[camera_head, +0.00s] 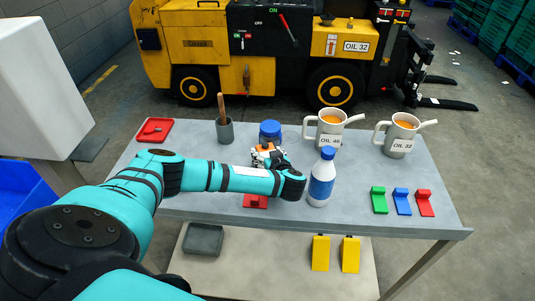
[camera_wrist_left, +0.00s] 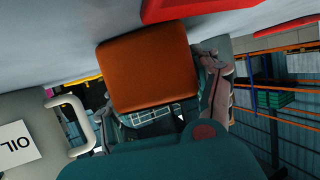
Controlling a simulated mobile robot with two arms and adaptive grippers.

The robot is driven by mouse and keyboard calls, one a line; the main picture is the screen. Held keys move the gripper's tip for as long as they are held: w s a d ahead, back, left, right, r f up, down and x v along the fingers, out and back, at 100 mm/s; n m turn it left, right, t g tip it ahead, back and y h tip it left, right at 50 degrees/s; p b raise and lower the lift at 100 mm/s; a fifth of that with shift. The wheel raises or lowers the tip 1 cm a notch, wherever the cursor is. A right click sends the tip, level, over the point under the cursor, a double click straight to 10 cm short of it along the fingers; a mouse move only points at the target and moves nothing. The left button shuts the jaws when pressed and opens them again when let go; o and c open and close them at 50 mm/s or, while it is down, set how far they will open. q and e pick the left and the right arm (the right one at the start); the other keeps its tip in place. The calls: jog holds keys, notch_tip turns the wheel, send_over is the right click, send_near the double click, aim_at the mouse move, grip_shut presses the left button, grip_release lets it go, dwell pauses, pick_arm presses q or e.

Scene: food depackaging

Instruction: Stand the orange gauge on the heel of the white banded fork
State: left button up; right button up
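The orange gauge (camera_wrist_left: 148,68) fills the middle of the left wrist view as a blocky orange piece between my left gripper's (camera_wrist_left: 165,85) fingers, which appear closed on it. In the head view my left gripper (camera_head: 266,155) is over the middle of the table, with a little orange (camera_head: 267,147) showing at it; my arm hides most of it. The forklift's two dark forks (camera_head: 448,103) lie low beyond the table at the right, one with a pale patch near its middle. Their heels are small and hard to make out. My right gripper is not in view.
The table (camera_head: 420,215) holds a blue-capped bottle (camera_head: 321,180), two oil jugs (camera_head: 331,130) (camera_head: 400,137), a grey cup (camera_head: 225,130), a red tray (camera_head: 154,131) and green, blue and red L-shaped blocks (camera_head: 401,202). Open floor lies right of the table.

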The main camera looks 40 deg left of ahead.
pick_arm(q)
jog(key=shift+o, duration=1.3)
